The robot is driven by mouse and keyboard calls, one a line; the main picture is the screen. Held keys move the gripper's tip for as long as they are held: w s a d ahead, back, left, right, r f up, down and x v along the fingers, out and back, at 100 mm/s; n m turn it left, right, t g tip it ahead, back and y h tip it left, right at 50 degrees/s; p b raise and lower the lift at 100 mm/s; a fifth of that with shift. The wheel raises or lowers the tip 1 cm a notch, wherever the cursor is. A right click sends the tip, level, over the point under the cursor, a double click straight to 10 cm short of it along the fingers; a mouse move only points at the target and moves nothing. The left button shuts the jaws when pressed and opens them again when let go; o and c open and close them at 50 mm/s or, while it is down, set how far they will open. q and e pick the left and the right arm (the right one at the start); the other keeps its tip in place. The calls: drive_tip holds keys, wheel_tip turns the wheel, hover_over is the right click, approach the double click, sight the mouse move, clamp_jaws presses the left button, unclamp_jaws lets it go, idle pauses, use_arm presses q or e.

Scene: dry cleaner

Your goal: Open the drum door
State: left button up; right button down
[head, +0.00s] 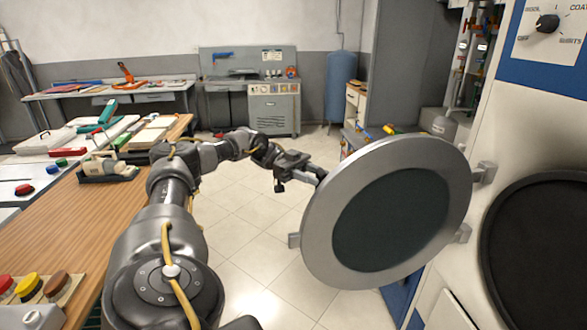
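The round drum door (318,240) has a wide grey metal rim and a dark glass window (390,220). It stands swung out from the machine (508,130) on the right, held by hinges (485,172) on its right side. A small grey handle tab (294,240) sticks out of its left rim. The round dark drum opening (545,255) shows uncovered at the right edge. My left gripper (298,178) is by the upper left rim of the door, above the handle and apart from it. Its fingertips are partly hidden, so its opening is unclear. My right gripper is out of view.
A wooden counter (85,215) with tools and buttons runs along the left. A grey cabinet machine (273,107) and a blue tank (341,88) stand at the back. The tiled floor (245,215) between counter and door is clear. A control knob (547,22) is at upper right.

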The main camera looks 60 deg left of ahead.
use_arm(q)
drive_tip(key=v, duration=0.9)
drive_tip(key=shift+s+a, duration=0.15)
drive_tip(key=shift+f, duration=0.1)
idle(0.3)
